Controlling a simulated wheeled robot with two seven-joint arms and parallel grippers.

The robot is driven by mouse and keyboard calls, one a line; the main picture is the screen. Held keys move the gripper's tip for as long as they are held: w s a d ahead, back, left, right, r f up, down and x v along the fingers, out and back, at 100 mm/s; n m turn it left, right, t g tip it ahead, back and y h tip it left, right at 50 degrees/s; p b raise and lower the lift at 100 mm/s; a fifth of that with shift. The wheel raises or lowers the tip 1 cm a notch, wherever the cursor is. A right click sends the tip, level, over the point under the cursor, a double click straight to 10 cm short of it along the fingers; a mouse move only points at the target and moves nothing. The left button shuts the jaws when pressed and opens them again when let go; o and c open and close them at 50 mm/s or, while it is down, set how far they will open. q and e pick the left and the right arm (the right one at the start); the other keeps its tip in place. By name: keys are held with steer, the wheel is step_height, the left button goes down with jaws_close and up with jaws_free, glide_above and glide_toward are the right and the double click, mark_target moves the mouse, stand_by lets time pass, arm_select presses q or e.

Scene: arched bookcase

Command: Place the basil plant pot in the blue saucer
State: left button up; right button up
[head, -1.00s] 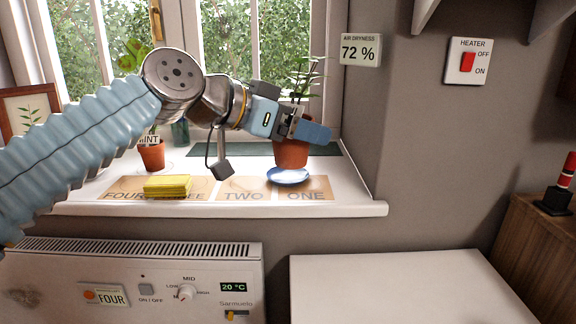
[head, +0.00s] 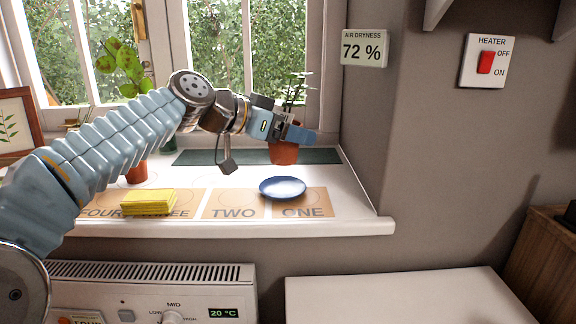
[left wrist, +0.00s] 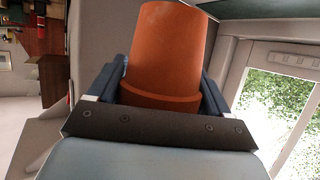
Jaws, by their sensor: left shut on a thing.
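A terracotta pot (head: 284,153) with a thin leafy plant (head: 296,90) is held in my left gripper (head: 292,133), above the sill at the right end. In the left wrist view the pot (left wrist: 165,50) sits between the two fingers of the left gripper (left wrist: 162,90), which are shut on it. No label shows on this pot, so I cannot tell whether it is the basil. The blue saucer (head: 282,187) lies empty on the sill, over the mat between TWO and ONE. The pot is above and behind the saucer, apart from it. My right gripper is not in view.
A yellow sponge stack (head: 148,202) lies left of the saucer. Another terracotta pot (head: 137,172) stands behind my left arm, partly hidden. A dark green mat (head: 210,157) lies along the window. The wall (head: 375,150) closes the sill's right end.

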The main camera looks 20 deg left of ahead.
arm_select(q)
steer(key=shift+w+a+f+b, duration=0.4)
steer(key=shift+w+f, duration=0.35)
steer(key=shift+f, duration=0.75)
steer(key=shift+w+a+f+b, duration=0.35)
steer(key=shift+w+f, duration=0.35)
steer(key=shift+f, duration=0.8)
steer(key=shift+w+a+f+b, duration=0.4)
steer(key=shift+w+f, duration=0.35)
steer(key=shift+f, duration=0.75)
steer(key=shift+f, duration=0.2)
steer(key=o, duration=1.2)
steer(key=shift+c, duration=0.2)
steer(key=shift+r, duration=0.25)
steer(key=v, duration=1.2)
